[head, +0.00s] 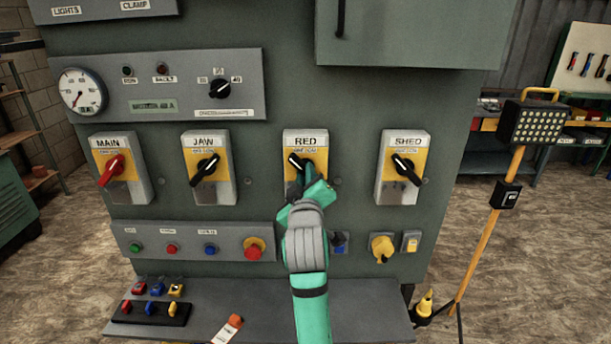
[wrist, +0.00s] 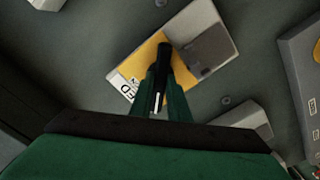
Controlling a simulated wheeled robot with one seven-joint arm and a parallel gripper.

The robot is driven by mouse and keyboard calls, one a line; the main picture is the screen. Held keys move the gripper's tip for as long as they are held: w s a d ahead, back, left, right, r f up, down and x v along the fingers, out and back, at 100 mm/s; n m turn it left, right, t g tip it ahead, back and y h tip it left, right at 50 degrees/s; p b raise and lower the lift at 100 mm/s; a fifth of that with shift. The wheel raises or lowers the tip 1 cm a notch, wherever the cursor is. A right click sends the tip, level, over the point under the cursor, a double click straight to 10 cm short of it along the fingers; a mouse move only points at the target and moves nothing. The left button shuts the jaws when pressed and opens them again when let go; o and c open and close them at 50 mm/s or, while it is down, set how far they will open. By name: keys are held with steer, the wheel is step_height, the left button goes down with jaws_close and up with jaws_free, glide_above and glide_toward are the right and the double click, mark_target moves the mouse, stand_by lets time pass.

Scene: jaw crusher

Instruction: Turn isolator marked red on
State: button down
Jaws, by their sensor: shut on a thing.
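The isolator marked RED (head: 319,156) is a grey box with a yellow plate and a black rotary handle (head: 294,159), third in a row of isolators on the green cabinet. The handle's visible end points to the upper left; its lower part is hidden by my fingers. My gripper (head: 308,173) is in front of it, shut on the handle. In the wrist view the black handle (wrist: 164,54) stands between my fingertips (wrist: 163,78), over the yellow plate (wrist: 146,62) with part of the RED label showing.
The MAIN isolator (head: 132,178) with a red handle and the JAW isolator (head: 221,177) are to the left. The SHED isolator (head: 393,187) is to the right. A button panel (head: 190,261) and a shelf (head: 260,300) with padlocks and a tag are below.

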steer(key=m, duration=1.7)
steer(key=shift+f, duration=0.15)
steer(key=shift+m, duration=0.4)
steer(key=c, duration=1.7)
jaws_free()
steer(key=shift+d, duration=0.1)
steer(key=shift+s, duration=0.1)
steer(key=s, duration=1)
steer(key=shift+s, duration=0.4)
